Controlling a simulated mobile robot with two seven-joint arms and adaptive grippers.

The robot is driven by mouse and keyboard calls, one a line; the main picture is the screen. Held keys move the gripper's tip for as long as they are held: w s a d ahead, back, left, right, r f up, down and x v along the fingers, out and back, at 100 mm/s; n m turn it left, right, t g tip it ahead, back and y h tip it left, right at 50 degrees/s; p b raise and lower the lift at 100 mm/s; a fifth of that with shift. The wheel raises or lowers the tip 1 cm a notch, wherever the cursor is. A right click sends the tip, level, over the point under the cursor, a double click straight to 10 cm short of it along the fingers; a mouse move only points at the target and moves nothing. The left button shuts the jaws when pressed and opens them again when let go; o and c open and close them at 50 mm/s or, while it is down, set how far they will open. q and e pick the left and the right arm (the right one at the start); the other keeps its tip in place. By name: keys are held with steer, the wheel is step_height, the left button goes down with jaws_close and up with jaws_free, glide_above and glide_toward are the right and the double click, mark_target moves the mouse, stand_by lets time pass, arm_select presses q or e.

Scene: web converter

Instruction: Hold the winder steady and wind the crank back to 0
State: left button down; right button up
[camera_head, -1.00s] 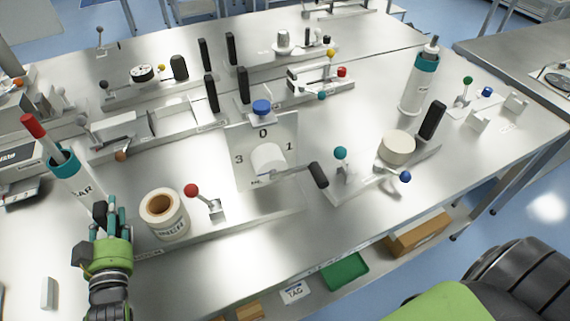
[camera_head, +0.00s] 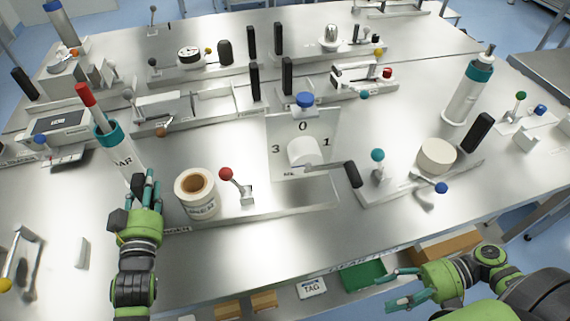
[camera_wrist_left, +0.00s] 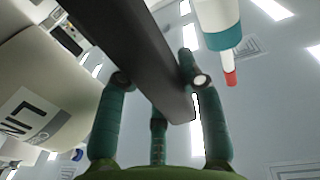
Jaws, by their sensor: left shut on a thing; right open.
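The winder's upright plate (camera_head: 275,135) stands mid-bench, marked 0 at top, 1 at right and 3 at left. A white hub (camera_head: 303,151) sits on its front. A blue knob (camera_head: 304,99) tops the plate. My left gripper (camera_head: 146,186) is shut left of the liner roll (camera_head: 197,192). In the left wrist view, a dark bar (camera_wrist_left: 140,50) lies between its fingers. My right gripper (camera_head: 397,287) is open and empty, low at the bench's front, well away from the crank.
A red-knobbed lever (camera_head: 226,174) stands between roll and plate. Right of the crank are a teal-knobbed lever (camera_head: 377,155) and a cream disc (camera_head: 437,155). A teal-collared bottle (camera_head: 108,134) stands behind my left gripper. A green tray (camera_head: 363,274) lies below the front edge.

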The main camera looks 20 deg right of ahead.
step_height(320, 180, up, 4)
steer(key=n+g, duration=0.1)
steer(key=n+t, duration=0.2)
steer(key=t, duration=0.5)
glide_toward(355, 173)
steer(key=shift+h, duration=0.3)
steer(key=x, duration=1)
steer(key=shift+a, duration=0.1)
jaws_close()
